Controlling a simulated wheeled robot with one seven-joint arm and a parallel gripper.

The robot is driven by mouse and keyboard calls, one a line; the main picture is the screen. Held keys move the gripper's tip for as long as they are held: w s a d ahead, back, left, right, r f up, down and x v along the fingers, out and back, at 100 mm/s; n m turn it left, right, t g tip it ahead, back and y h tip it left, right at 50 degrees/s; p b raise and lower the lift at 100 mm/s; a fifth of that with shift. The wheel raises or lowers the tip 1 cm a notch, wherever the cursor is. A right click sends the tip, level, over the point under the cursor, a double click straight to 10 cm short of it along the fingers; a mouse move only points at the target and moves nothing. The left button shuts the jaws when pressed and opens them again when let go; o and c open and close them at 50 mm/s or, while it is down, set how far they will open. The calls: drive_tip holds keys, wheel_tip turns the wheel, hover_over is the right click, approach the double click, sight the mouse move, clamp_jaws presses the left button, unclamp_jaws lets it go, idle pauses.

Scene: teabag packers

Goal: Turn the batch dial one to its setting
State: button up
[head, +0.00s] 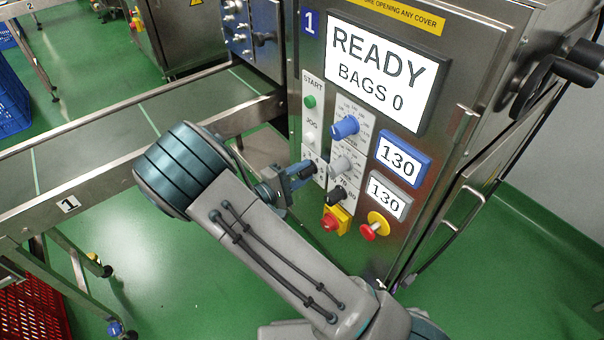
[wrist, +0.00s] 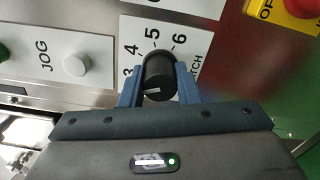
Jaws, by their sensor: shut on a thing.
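The batch dial (wrist: 158,72) is a black round knob with a short white pointer line on its face. It stands on a white plate (wrist: 188,92) marked 3, 4, 5, 6 and "TCH". The line lies to the left of the knob's face in the wrist view; I cannot tell which number it meets. My gripper (wrist: 159,88) is shut on the dial, one blue finger on each side. In the head view my gripper (head: 303,174) is at the lower left of machine one's panel (head: 400,235), and the dial there is mostly hidden by the fingers.
Beside the dial are the white JOG button (wrist: 75,66), the green START button (head: 309,101), a blue knob (head: 344,128), a grey knob (head: 341,165) and another black knob (head: 337,194). A red switch on yellow (head: 333,221) and a red stop button (head: 369,232) sit below. The screen (head: 382,71) reads READY, BAGS 0.

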idle(0.4)
drive_tip(key=o, duration=1)
drive_tip(key=shift+a, duration=0.15)
drive_tip(key=p+v, duration=0.3)
drive_tip(key=v, duration=1)
drive_tip(key=shift+s+a, duration=0.25)
